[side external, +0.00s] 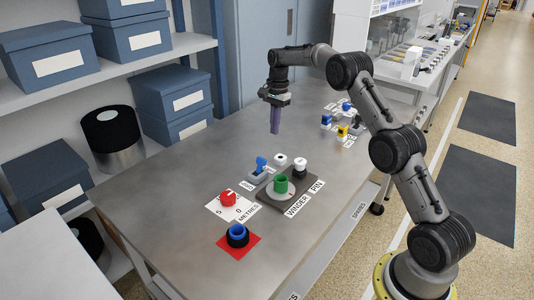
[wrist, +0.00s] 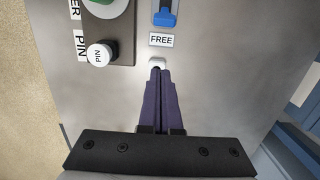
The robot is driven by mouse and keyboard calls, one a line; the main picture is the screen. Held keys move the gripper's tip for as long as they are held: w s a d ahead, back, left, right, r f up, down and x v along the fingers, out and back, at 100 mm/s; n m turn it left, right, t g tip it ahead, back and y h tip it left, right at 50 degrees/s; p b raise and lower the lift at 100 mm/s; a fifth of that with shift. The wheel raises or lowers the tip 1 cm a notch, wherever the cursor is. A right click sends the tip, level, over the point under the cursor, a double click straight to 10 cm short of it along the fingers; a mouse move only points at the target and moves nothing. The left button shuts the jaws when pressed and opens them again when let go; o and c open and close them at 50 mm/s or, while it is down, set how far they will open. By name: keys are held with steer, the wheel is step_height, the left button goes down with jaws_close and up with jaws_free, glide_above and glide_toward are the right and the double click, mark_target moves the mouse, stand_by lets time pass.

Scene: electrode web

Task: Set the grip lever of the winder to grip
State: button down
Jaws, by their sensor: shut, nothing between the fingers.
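The grip lever has a blue handle (side external: 262,162) on a grey base (side external: 257,175), beside the winder. In the wrist view the blue handle (wrist: 165,18) is cut off by the top edge, with its visible end towards the FREE label (wrist: 162,40). The winder's dark plate (side external: 270,198) carries a green spool (side external: 281,184) on a pale disc. A white-topped pin (side external: 300,164) stands at its corner; the pin also shows in the wrist view (wrist: 99,54). My gripper (side external: 274,132) is shut and empty, its purple fingers pointing down above the table, beyond the lever.
A small white knob (side external: 280,159) stands near the lever; in the wrist view a white piece (wrist: 157,62) shows at my fingertips. Blue and yellow items (side external: 343,129) stand at the back right.

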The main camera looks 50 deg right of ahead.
mark_target(260, 168)
steer(key=shift+s+d, duration=0.1)
steer(key=shift+d, duration=0.05)
steer(key=f, duration=0.7)
steer(key=a+f, duration=0.1)
steer(key=f, duration=0.2)
steer(key=shift+f, duration=0.15)
steer(key=shift+a+r, duration=0.35)
steer(key=shift+a, duration=0.2)
steer(key=shift+a+r, duration=0.35)
steer(key=shift+a, duration=0.2)
steer(key=shift+a+r, duration=0.3)
steer(key=shift+a, duration=0.4)
